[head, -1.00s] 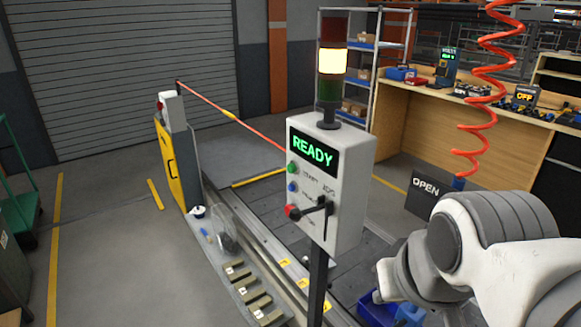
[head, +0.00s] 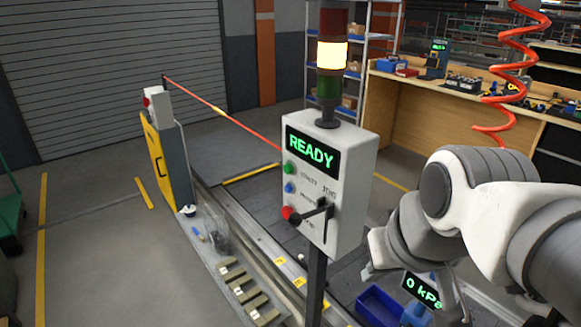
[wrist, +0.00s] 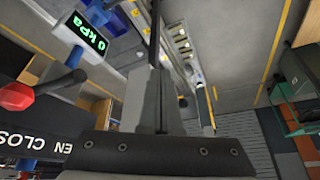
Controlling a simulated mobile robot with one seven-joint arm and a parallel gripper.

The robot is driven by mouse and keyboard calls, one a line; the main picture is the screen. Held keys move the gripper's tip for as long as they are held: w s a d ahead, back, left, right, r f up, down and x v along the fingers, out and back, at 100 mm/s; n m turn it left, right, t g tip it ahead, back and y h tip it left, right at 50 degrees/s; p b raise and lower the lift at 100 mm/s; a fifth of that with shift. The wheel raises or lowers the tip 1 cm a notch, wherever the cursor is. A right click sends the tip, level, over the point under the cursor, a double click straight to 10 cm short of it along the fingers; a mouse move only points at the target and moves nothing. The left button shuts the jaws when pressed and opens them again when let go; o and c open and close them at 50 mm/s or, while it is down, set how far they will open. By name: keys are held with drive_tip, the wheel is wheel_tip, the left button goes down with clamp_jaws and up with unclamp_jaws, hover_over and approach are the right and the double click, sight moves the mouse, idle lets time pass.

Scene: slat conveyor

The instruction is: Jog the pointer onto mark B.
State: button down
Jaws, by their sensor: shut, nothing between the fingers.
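The grey control box (head: 326,190) stands on a dark post in the head view, its screen (head: 312,152) reading READY. The black-knobbed jog lever (head: 310,214) sits on its lower front, beside a red button. Small yellow mark plates (head: 279,261) lie along the conveyor rail; their letters are too small to read. I cannot make out the pointer for certain. In the wrist view my gripper (wrist: 156,72) is shut and empty.
A lit yellow stack light (head: 331,55) tops the box. A red coiled hose (head: 505,75) hangs at right. A "0 kPa" display (head: 422,290) and blue bin (head: 380,305) are below my arm. A red-and-white barrier pole (head: 222,113) spans behind.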

sight(299, 216)
drive_tip(key=w+r+n+g+y+p, duration=0.1)
drive_tip(key=w+r+n+y, duration=0.1)
drive_tip(key=w, duration=0.6)
drive_tip(key=w+r+n+g+y+p, duration=0.1)
drive_tip(key=w+r+n+y, duration=0.2)
drive_tip(key=w+r, duration=0.2)
drive_tip(key=w, duration=0.3)
drive_tip(key=shift+w+d+r+g+y, duration=0.15)
drive_tip(key=shift+w+r+g+y, duration=0.15)
drive_tip(key=shift+w+y, duration=0.1)
drive_tip(key=x, duration=1.4)
drive_tip(key=shift+f, duration=0.1)
drive_tip(key=shift+f, duration=0.1)
